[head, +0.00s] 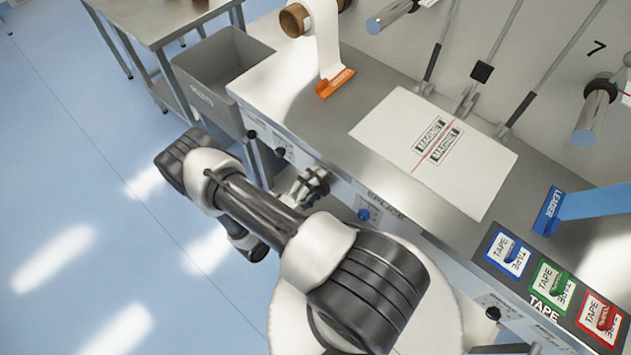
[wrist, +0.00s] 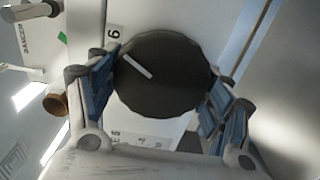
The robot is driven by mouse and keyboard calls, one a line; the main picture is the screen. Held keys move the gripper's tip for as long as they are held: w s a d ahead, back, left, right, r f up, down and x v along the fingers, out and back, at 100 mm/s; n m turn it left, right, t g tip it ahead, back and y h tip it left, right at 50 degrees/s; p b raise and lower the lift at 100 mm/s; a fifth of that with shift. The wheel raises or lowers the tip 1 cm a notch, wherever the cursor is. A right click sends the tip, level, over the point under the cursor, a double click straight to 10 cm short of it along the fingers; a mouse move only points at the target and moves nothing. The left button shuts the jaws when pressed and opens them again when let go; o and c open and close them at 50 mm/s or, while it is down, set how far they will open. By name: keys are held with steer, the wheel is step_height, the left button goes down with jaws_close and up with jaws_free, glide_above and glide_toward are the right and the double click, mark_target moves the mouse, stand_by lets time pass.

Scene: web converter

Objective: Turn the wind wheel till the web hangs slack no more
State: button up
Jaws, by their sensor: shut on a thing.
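In the wrist view a dark round knob (wrist: 162,75) with a white pointer line fills the middle. It looks like the wheel, but no name on it can be read. My gripper (wrist: 160,85) is shut on it, with a blue-padded finger against each side. In the head view my gripper (head: 312,184) is at the front panel of the machine, and the knob is hidden there. A white web (head: 327,38) comes down from a brown-cored roll (head: 295,20) to an orange tab (head: 335,83) on the bench. I cannot tell whether it is slack.
A white sheet marked MAGNET (head: 395,125) lies on the steel bench. A blue LEADER strip (head: 590,203) and several tape packs (head: 552,285) are at the right. A grey bin (head: 215,75) stands left of the machine. A blue button (head: 364,214) is on the panel. Floor at left is clear.

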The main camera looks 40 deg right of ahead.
steer(key=shift+m, duration=0.9)
steer(key=o, duration=1.1)
steer(key=a, duration=0.8)
steer(key=s+a, duration=0.1)
steer(key=a, duration=0.3)
